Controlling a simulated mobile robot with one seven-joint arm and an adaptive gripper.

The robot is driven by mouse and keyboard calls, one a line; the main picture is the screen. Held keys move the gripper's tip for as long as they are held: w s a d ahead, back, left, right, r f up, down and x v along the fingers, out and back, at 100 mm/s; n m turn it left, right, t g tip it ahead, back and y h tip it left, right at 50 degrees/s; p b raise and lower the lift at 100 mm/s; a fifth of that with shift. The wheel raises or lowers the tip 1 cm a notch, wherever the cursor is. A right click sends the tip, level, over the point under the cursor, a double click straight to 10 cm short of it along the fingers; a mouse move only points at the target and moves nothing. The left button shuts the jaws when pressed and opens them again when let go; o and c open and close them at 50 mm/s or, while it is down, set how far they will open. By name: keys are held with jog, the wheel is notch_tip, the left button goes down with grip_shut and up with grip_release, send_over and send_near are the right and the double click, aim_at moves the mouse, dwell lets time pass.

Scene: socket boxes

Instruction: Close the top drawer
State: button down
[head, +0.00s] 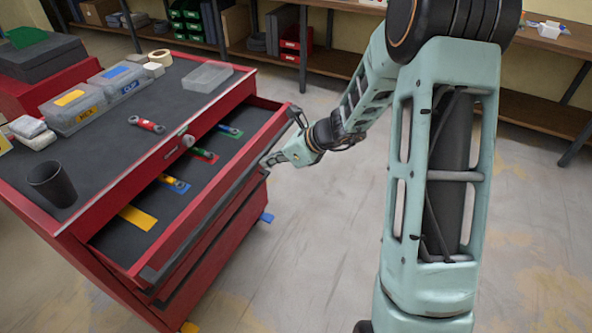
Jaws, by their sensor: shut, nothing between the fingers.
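The red tool cabinet (63,216) stands at left with its top drawer (204,200) pulled out. The drawer has a dark liner holding a blue-handled tool (230,129), a green-handled tool (202,154) and a yellow-handled tool (174,183), each by a coloured patch. A bare yellow patch (138,217) lies nearer the front of the picture. My gripper (266,162) is shut and empty, at the outer side of the drawer front, toward its right end. Whether the fingertips touch the front I cannot tell.
On the cabinet top are a dark cup (52,184), a red-handled tool (146,124), lidded bins (74,108) and a clear tray (208,76). The drawers below look shut. Shelves (335,62) line the back wall. The floor (318,250) right of the cabinet is clear.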

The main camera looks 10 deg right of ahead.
jog(key=p, duration=0.3)
send_over(225, 157)
jog(key=shift+s+d, duration=0.2)
jog(key=shift+w+a+r, duration=0.15)
jog(key=shift+a, duration=0.05)
jog(key=shift+r, duration=0.1)
